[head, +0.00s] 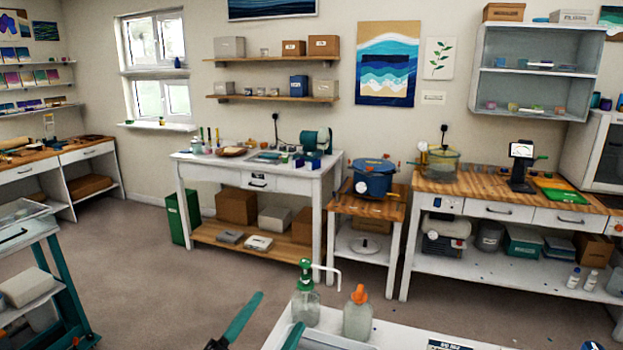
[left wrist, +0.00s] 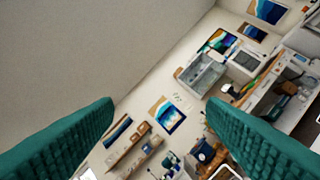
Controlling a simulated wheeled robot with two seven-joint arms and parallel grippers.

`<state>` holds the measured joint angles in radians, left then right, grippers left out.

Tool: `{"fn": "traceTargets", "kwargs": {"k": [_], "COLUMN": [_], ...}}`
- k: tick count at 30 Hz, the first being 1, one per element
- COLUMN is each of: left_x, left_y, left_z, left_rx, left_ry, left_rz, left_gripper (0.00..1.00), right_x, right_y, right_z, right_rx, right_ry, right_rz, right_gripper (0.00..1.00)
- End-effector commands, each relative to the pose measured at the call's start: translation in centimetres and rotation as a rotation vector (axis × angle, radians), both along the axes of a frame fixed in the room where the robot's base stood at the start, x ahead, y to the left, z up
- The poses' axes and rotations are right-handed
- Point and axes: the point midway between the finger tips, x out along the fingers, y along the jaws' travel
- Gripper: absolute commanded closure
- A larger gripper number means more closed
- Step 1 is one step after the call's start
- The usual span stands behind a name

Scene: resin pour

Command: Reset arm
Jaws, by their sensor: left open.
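My left gripper (head: 281,308) is at the bottom middle of the head view. Its two teal fingers are spread apart with nothing between them. In the left wrist view the open fingers (left wrist: 162,102) frame the far wall and shelves, which appear tilted, with no object between them. In the head view the fingers show in front of the near white table (head: 400,335). My right gripper is not recognisable in either view.
A green-topped pump bottle (head: 306,305) and an orange-capped bottle (head: 357,315) stand on the near table, close to my left gripper. A teal-framed cart (head: 72,290) stands at left. A blue pot (head: 374,182) sits on a far bench. Open floor lies between.

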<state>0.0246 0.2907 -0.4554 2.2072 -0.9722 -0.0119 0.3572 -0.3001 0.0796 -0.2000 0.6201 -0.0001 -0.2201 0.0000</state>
Motion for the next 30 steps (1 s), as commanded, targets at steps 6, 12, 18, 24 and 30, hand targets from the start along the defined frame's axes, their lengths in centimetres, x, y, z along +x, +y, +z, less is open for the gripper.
{"fn": "traceTargets", "kwargs": {"k": [6,12,18,24,30], "left_x": [1.1,-4.5,-11.6,-18.3,-19.5], "left_y": [9.8,14.6,15.4,15.1,14.7], "left_z": [-9.1,-19.9,-26.0,-29.0,-33.2], "left_rx": [-0.268,-0.353,-0.34,-0.291,-0.26], "left_ry": [0.543,1.092,1.491,1.805,1.915], "left_rz": [0.385,0.619,0.702,0.718,0.718], "left_gripper": [0.34,0.34,0.34,0.34,0.34], "right_x": [0.0,0.0,0.0,0.0,0.0], "right_y": [0.0,0.0,0.0,0.0,-0.1], "right_z": [0.0,0.0,0.0,0.0,0.0], "right_rx": [0.0,0.0,-0.001,-0.001,-0.001], "right_ry": [0.0,0.0,0.0,0.0,0.0], "right_rz": [0.0,0.0,0.0,0.0,0.0], "right_gripper": [0.43,0.43,0.43,0.43,0.43]}}
